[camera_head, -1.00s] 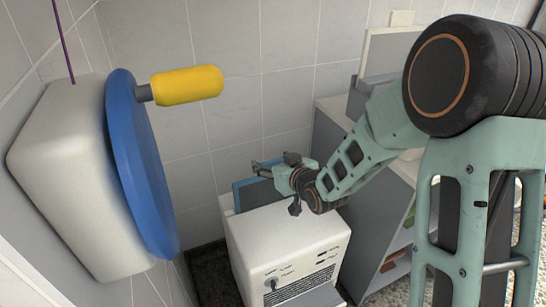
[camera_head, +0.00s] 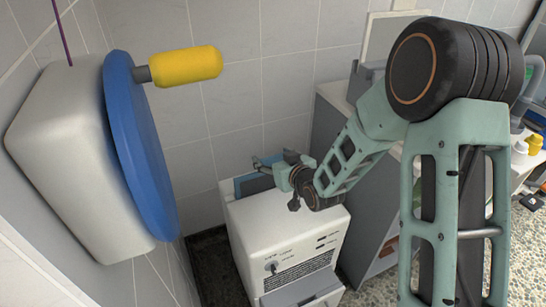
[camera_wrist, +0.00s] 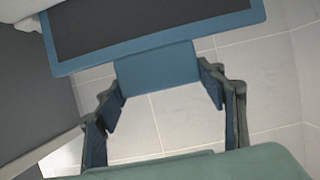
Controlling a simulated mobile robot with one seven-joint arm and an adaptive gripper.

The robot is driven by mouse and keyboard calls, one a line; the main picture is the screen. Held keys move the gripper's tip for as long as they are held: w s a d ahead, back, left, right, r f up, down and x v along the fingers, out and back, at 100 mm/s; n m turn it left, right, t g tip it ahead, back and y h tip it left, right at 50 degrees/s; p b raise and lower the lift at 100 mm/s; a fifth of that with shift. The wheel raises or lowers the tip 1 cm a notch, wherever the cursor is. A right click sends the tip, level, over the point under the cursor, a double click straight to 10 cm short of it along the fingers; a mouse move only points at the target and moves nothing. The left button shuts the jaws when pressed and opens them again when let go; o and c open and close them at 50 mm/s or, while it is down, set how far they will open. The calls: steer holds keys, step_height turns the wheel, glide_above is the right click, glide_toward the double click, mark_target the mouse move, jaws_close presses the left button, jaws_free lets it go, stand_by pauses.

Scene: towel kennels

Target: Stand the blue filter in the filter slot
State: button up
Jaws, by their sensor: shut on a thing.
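The blue filter (camera_head: 254,184) is a flat blue frame at the back edge of the white machine's top (camera_head: 285,222), partly hidden by the machine and my gripper. In the wrist view the filter (camera_wrist: 155,61) shows a blue rim around a dark panel, with a blue tab toward me. My gripper (camera_head: 268,164) is over the back of the machine, shut on the filter; in the wrist view its fingers (camera_wrist: 163,95) are on either side of the tab. I cannot make out the filter slot or tell whether the filter's lower edge is in it.
A white wall unit with a blue disc (camera_head: 140,150) and yellow handle (camera_head: 186,66) juts out at the left. A grey cabinet (camera_head: 355,185) stands right of the machine. Tiled wall (camera_head: 240,90) is close behind. Yellow-topped bottles (camera_head: 533,143) stand at the far right.

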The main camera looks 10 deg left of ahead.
step_height(320, 180, down, 8)
stand_by(1.3)
steer(key=o, duration=1.7)
steer(key=shift+c, duration=0.2)
